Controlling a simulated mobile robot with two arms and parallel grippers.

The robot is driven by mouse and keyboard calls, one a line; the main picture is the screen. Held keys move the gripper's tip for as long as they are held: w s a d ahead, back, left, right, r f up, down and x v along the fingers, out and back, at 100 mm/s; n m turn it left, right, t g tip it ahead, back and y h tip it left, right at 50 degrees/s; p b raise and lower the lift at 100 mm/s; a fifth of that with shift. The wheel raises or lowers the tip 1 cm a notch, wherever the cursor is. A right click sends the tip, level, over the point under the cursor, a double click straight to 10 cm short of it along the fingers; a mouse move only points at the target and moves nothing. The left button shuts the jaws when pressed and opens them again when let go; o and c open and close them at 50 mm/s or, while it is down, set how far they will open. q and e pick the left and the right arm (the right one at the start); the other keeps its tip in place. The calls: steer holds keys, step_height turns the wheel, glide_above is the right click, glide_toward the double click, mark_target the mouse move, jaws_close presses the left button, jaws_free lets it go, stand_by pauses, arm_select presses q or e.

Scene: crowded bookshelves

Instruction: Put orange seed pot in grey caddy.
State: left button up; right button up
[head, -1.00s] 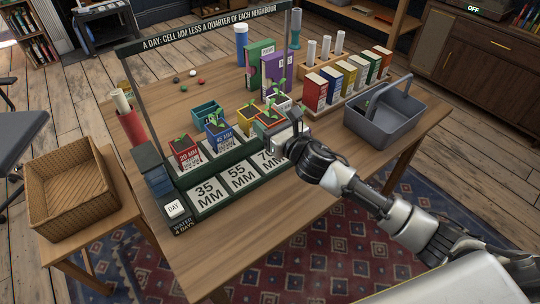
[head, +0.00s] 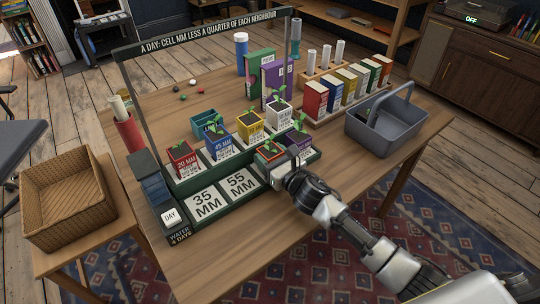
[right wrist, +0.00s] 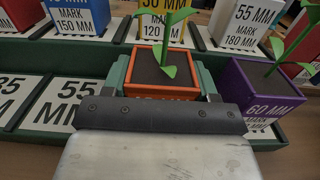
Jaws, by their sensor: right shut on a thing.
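The orange pot (head: 268,155) with a green seedling is held in my right gripper (head: 276,166), at the front right of the green planter rack (head: 240,205). In the right wrist view the orange pot (right wrist: 162,82) sits between the two fingers, its lower front hidden by the gripper (right wrist: 160,100). I cannot tell whether it touches the rack. The purple pot (head: 299,143) stands close to its right. The grey caddy (head: 382,137) with a raised handle stands at the right of the table, apart from the gripper. My left gripper is out of view.
Red (head: 182,160), blue (head: 221,144), yellow (head: 250,128) and white (head: 279,115) pots stand in the rack. A sign frame (head: 215,38) rises over it. Seed boxes (head: 345,88) stand behind the caddy. The table between rack and caddy is mostly clear.

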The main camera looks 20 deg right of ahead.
steer(key=o, duration=1)
steer(key=shift+f, duration=0.1)
